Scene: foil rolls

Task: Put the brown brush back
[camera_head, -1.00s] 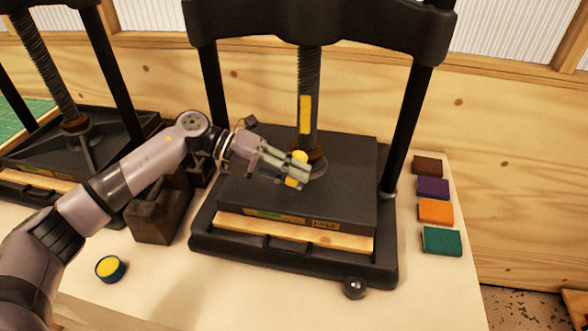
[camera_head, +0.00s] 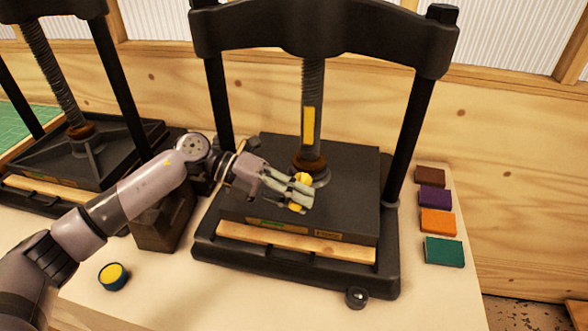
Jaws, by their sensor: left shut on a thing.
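My left gripper (camera_head: 301,194) reaches in from the left over the dark plate of the middle press (camera_head: 350,190), in front of its screw. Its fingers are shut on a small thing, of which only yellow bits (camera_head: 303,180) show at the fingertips. The fingers hide the rest, and I cannot tell whether it is the brush. No brown brush can be made out elsewhere. A dark brown block-like holder (camera_head: 158,232) stands left of the press, partly behind my arm. My right gripper is not in view.
Brown (camera_head: 430,177), purple (camera_head: 435,197), orange (camera_head: 438,222) and green (camera_head: 444,251) blocks line the right side of the bench. A round yellow-topped tin (camera_head: 113,276) stands at front left. A second press (camera_head: 85,150) stands at left. The front bench is mostly clear.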

